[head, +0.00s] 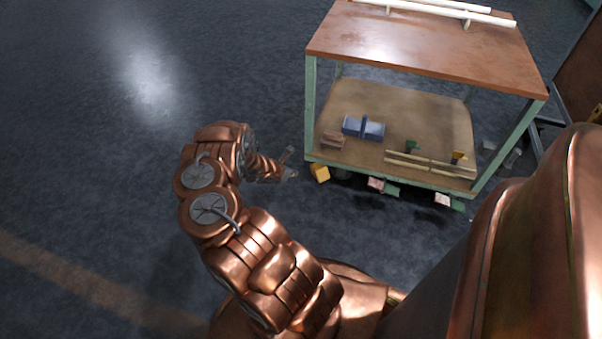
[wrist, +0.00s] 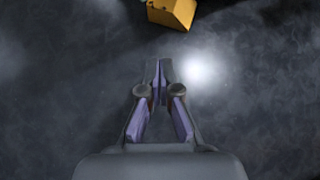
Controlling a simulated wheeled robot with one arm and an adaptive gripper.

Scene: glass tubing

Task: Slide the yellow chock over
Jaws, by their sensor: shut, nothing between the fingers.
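The yellow chock (head: 320,172) sits on the dark floor by the front left corner of the wheeled bench, close to its leg. It also shows at the top of the wrist view (wrist: 173,13), cut off by the frame edge. My gripper (head: 289,163) is to the left of the chock in the head view, with a gap between them. In the wrist view my gripper (wrist: 160,66) is shut and empty, its fingertips together below the chock. Bare floor shows between the fingertips and the chock.
The bench (head: 428,45) has a brown top carrying pale tubes (head: 455,13). Its lower shelf (head: 400,105) holds a blue box (head: 363,128), a small brown block (head: 333,141) and pale rods (head: 430,165). Casters and small coloured pieces line its front edge. The floor at left is clear.

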